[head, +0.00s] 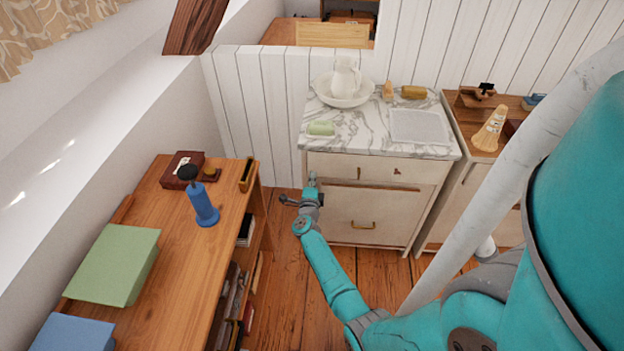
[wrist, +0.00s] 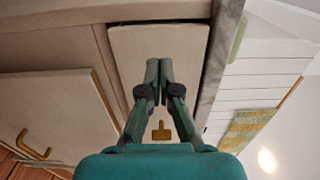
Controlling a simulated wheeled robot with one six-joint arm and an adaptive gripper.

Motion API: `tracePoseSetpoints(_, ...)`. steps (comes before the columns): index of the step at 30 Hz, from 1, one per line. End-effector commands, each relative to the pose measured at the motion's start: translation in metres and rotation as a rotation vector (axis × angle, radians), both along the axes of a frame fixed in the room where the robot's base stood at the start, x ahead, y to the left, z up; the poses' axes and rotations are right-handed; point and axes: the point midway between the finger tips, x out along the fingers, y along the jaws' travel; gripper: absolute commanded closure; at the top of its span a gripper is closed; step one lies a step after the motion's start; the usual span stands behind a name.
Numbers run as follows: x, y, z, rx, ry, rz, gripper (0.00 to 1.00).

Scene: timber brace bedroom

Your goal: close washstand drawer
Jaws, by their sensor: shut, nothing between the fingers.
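The cream washstand (head: 426,178) with a grey-veined marble top stands against the far panelled wall in the head view. Its upper drawer front (head: 340,164) has small brass fittings and also shows in the wrist view (wrist: 160,38), with a dark gap along its right edge there. I cannot tell how far it stands out. My gripper (head: 312,178) is at the left end of this drawer front. In the wrist view my gripper (wrist: 159,64) is shut and empty, fingertips overlapping the drawer front; contact is unclear. A brass pull (wrist: 161,132) shows between the fingers.
A pitcher in a basin (head: 344,85), a green soap dish (head: 321,128) and a folded cloth (head: 419,127) are on the marble. A wooden desk (head: 190,255) with a blue object (head: 202,205) stands left. A brown-topped cabinet (head: 470,135) stands right. Some floor (head: 290,270) is clear.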

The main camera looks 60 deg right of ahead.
Motion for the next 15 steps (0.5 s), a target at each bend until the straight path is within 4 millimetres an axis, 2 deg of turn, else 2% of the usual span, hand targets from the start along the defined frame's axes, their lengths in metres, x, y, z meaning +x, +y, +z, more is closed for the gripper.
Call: tracePoseSetpoints(15, -0.028, 0.07, -0.001, 0.001, 0.001, 0.003, 1.0)
